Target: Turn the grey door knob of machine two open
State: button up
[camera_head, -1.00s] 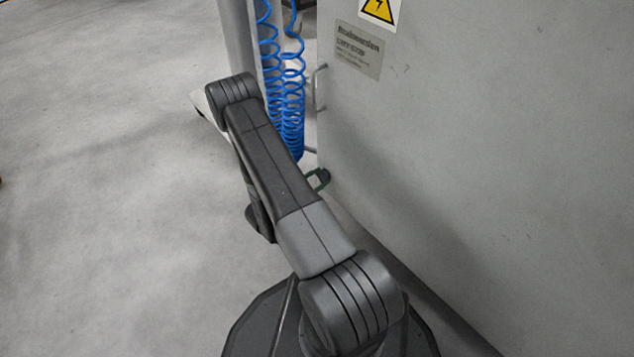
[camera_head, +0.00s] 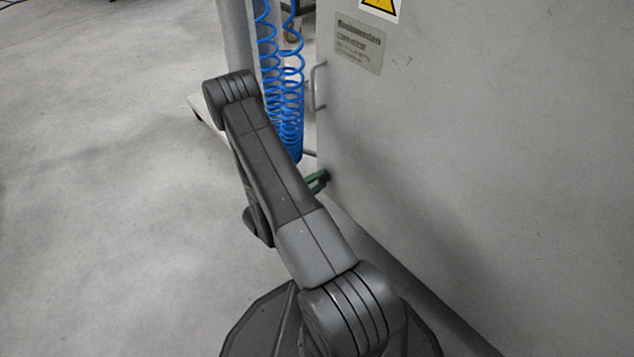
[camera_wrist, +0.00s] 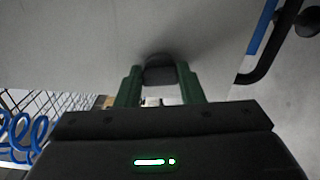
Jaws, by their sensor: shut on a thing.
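A dark grey knob (camera_wrist: 159,70) sits on the pale grey machine panel (camera_wrist: 90,40), near the top middle of the wrist view. My gripper (camera_wrist: 159,76) has green fingers, one on each side of the knob, and is shut on it. In the head view the green fingers of my gripper (camera_head: 316,182) show only partly, at the lower left edge of the machine panel (camera_head: 470,150). My arm hides the rest of the gripper. The knob shows there only as a small dark piece at the fingertips.
Blue coiled hoses (camera_head: 290,110) hang beside a grey post (camera_head: 238,40), close behind my arm. A metal handle (camera_head: 319,87) stands out at the panel's left edge. A warning sign (camera_head: 381,8) and a label plate (camera_head: 360,43) are on the panel. The floor (camera_head: 90,200) at left is clear.

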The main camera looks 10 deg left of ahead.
jog(key=shift+m, duration=0.8)
jog(key=shift+f, duration=0.1)
jog(key=o, duration=1)
jog(key=p+v, duration=0.3)
jog(key=v, duration=1)
jog(key=shift+s+a+p, duration=0.2)
jog(key=shift+s+p, duration=0.1)
jog(key=shift+p, duration=0.05)
jog(key=b+x, duration=0.3)
jog(key=x, duration=1)
jog(key=shift+w+d+b, duration=0.25)
jog(key=shift+w+b, duration=0.05)
jog(key=shift+b, duration=0.05)
jog(key=shift+s+a, duration=0.1)
